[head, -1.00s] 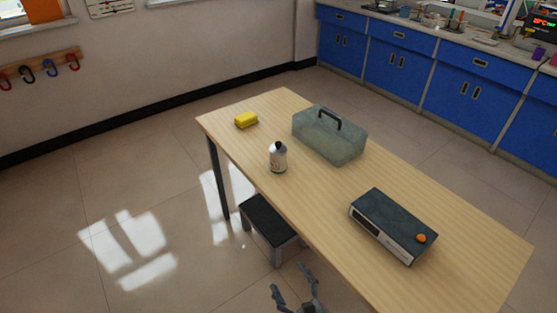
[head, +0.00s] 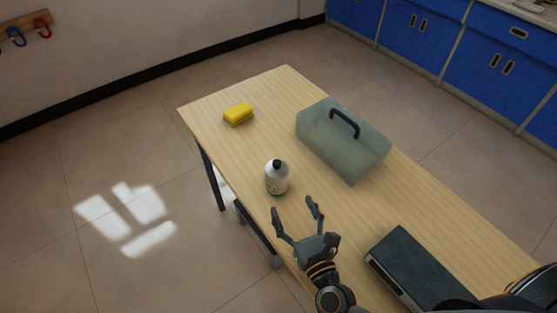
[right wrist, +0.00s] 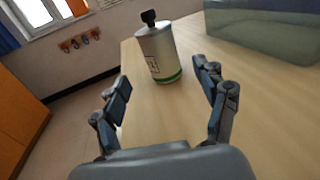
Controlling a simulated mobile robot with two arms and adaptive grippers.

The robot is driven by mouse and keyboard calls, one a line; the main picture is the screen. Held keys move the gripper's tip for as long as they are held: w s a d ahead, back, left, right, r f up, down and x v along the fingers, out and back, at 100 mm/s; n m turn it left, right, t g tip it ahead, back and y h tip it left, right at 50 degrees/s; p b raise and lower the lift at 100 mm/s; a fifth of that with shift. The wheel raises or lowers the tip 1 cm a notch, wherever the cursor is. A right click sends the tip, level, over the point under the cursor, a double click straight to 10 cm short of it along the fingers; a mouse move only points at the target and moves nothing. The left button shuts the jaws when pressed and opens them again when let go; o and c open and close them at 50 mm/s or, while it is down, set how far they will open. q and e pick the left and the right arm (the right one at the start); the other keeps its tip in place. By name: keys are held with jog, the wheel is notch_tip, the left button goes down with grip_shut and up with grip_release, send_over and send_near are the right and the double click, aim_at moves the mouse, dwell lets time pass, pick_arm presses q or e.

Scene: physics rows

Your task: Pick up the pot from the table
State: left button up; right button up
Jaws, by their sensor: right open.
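The pot (head: 276,180) is a small white and grey cylinder with a black knob on top. It stands upright near the left edge of the wooden table (head: 350,205). In the right wrist view the pot (right wrist: 159,55) shows a label and a green band near its base. It stands beyond the fingertips, between their lines and left of centre. My right gripper (head: 294,208) is open and empty, just in front of the pot and apart from it. In the right wrist view its two fingers (right wrist: 165,82) are spread wide. My left gripper is not in view.
A translucent greenish box with a black handle (head: 338,146) stands behind and right of the pot. A yellow sponge-like block (head: 238,113) lies near the far left corner. A dark box-shaped device (head: 412,270) sits at the near right. The table between the pot and the yellow block is clear.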

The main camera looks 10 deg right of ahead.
aim_at(282, 184)
jog(key=w, duration=0.2)
jog(key=w+p, duration=0.1)
jog(key=w, duration=0.2)
jog(key=w+a, duration=0.1)
jog(key=w, duration=0.1)
jog(key=shift+w+r, duration=0.2)
jog(key=shift+w, duration=0.2)
jog(key=shift+w+f, duration=0.1)
jog(key=shift+w, duration=0.25)
jog(key=shift+w+a+p, duration=0.1)
jog(key=shift+w+p, duration=0.3)
jog(key=shift+w, duration=0.15)
jog(key=w, duration=0.4)
jog(key=shift+w+a+p, duration=0.25)
jog(key=shift+a+p, duration=0.1)
jog(key=shift+a, duration=0.05)
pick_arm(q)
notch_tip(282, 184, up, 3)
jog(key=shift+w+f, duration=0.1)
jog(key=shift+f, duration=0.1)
pick_arm(e)
jog(key=shift+s, duration=0.1)
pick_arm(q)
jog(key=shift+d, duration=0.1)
pick_arm(e)
jog(key=c, duration=1.5)
grip_shut()
